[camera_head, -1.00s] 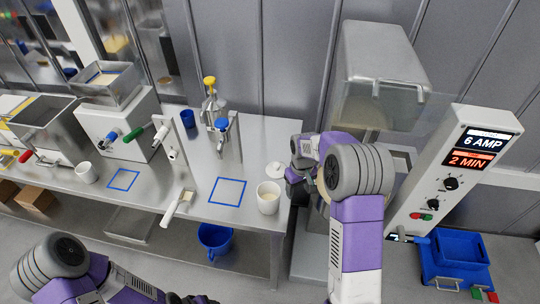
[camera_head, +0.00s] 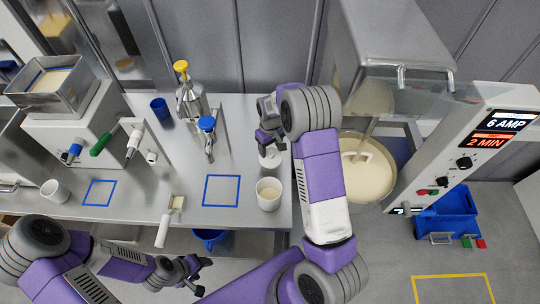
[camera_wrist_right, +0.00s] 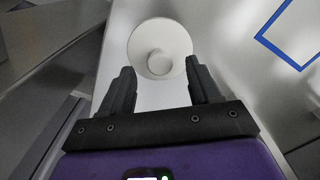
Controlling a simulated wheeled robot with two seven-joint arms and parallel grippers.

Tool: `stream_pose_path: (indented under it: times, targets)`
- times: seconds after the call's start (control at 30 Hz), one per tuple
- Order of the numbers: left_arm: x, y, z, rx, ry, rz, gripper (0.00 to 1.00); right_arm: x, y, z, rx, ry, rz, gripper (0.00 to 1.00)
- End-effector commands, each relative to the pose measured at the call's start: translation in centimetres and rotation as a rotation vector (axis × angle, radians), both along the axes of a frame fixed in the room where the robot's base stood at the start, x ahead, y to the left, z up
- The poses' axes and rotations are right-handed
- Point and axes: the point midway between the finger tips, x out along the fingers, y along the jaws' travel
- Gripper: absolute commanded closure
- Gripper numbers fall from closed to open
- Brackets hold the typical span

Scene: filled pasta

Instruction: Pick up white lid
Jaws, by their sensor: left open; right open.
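The white lid (camera_head: 270,158) is a round disc with a small knob, lying on the steel table behind the white cup. It also shows in the right wrist view (camera_wrist_right: 160,47), just beyond the fingertips. My right gripper (camera_wrist_right: 160,78) is open and empty, its two fingers pointing at the lid with the knob between their lines. In the head view the right gripper (camera_head: 268,140) hangs near the lid's far side, partly covered by its own arm. My left gripper (camera_head: 196,275) is open and empty in front of the table, low in the picture.
A white cup (camera_head: 269,200) with pale contents stands just in front of the lid. A blue square outline (camera_head: 222,204) marks the table to the left. A dispenser with yellow and blue knobs (camera_head: 193,100) stands behind. A mixer bowl (camera_head: 385,190) is to the right.

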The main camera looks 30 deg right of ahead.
Motion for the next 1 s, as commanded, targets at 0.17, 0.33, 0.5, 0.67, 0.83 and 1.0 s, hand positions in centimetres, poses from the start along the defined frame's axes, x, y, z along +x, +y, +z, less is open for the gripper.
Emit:
stream_pose_path:
  times: [0.17, 0.33, 0.5, 0.67, 0.83, 1.0]
  targets:
    - [0.0, 0.0, 0.0, 0.000, 0.000, 0.000, 0.42, 0.0, 0.0, -1.8, 0.001, 0.000, -0.001, 0.38]
    - [0.0, 0.0, 0.0, 0.000, 0.000, 0.000, 0.42, 0.0, 0.0, -1.9, 0.001, -0.001, -0.001, 0.38]
    - [0.0, 0.0, 0.0, 0.000, 0.000, 0.000, 0.42, 0.0, 0.0, -1.9, 0.000, -0.001, -0.001, 0.53]
    - [0.0, 0.0, 0.0, 0.000, 0.000, 0.000, 0.42, 0.0, 0.0, -1.9, 0.000, -0.001, -0.001, 0.78]
    - [0.0, 0.0, 0.0, 0.000, 0.000, 0.000, 0.42, 0.0, 0.0, -1.9, 0.000, -0.001, -0.001, 0.97]
    - [0.0, 0.0, 0.0, 0.000, 0.000, 0.000, 0.42, 0.0, 0.0, -1.8, 0.000, -0.001, -0.001, 0.97]
